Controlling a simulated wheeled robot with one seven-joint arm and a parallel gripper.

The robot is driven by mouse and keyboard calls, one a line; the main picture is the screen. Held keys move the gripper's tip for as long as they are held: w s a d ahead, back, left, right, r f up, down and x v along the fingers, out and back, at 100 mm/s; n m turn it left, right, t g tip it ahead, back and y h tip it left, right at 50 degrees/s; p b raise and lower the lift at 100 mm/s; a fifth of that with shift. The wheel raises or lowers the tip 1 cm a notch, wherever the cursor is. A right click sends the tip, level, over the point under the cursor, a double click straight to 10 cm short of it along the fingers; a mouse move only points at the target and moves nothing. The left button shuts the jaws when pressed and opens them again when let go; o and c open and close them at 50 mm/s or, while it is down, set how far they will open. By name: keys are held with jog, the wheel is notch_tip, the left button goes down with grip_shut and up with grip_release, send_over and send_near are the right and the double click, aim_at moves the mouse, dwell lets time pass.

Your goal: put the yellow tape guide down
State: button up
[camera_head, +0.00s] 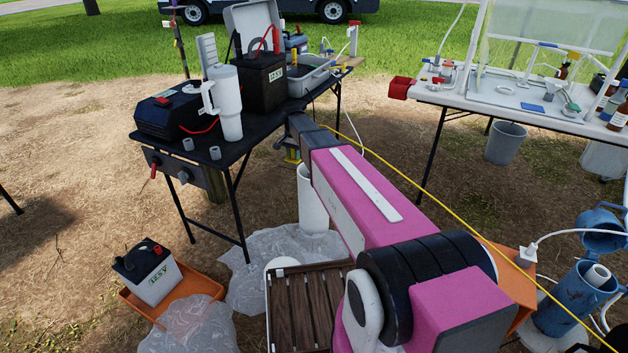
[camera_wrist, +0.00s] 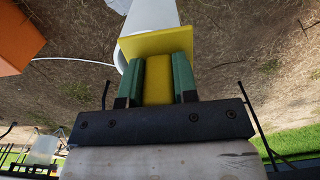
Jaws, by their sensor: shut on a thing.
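The yellow tape guide (camera_wrist: 155,45) shows in the wrist view as a flat plate with a block behind it. My gripper (camera_wrist: 158,65) is shut on the block, with a green finger on each side. In the head view my gripper (camera_head: 291,150) is small and partly behind my arm, in front of the black table's right edge and above the white standpipe (camera_head: 312,200). A bit of yellow shows at its fingers there. In the wrist view a white pipe (camera_wrist: 150,14) lies just beyond the plate; I cannot tell whether they touch.
The black table (camera_head: 225,150) at left carries a black battery (camera_head: 262,80), a white tumbler (camera_head: 226,100) and a grey tray (camera_head: 318,78). A white table (camera_head: 470,98) stands at right. A slatted wooden crate (camera_head: 303,308) and plastic sheeting (camera_head: 262,262) lie below. A yellow line (camera_head: 405,182) crosses near my arm.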

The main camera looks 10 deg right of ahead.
jog(key=shift+w+f, duration=0.35)
jog(key=shift+f, duration=0.15)
jog(key=shift+w+d+f, duration=0.95)
jog(key=shift+d+f, duration=0.65)
jog(key=shift+f, duration=0.2)
jog(key=shift+w+d+f, duration=0.95)
jog(key=shift+d+f, duration=0.7)
jog(key=shift+f, duration=0.15)
jog(key=shift+w+d+f, duration=0.95)
jog(key=shift+d+f, duration=0.65)
jog(key=shift+f, duration=0.2)
jog(key=shift+f, duration=0.1)
jog(key=o, duration=0.9)
jog(key=shift+o, duration=0.2)
notch_tip(320, 180, up, 12)
jog(key=s+f+n, duration=0.2)
jog(key=s+n, duration=0.5)
jog(key=s, duration=3)
jog(key=shift+f, duration=0.2)
